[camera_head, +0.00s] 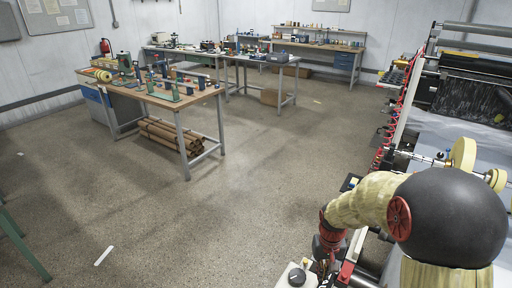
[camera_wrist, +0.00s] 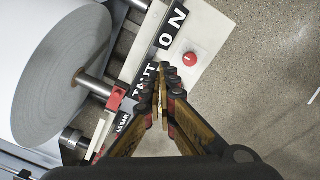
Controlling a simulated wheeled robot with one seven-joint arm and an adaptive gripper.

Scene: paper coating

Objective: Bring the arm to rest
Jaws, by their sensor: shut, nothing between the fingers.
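My gripper (camera_wrist: 163,93) shows in the wrist view with its two fingers closed together and nothing between them. How far the fingertips are from the panel is hard to tell. In the head view my arm reaches in at the lower right, beside the coating machine (camera_head: 408,112).
A large paper roll (camera_wrist: 62,75) on a metal shaft lies left of my gripper. A workbench (camera_head: 150,92) with tools and cardboard tubes (camera_head: 170,136) below stands at the left. More benches (camera_head: 318,46) line the back. The speckled floor (camera_head: 190,220) in the middle is clear.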

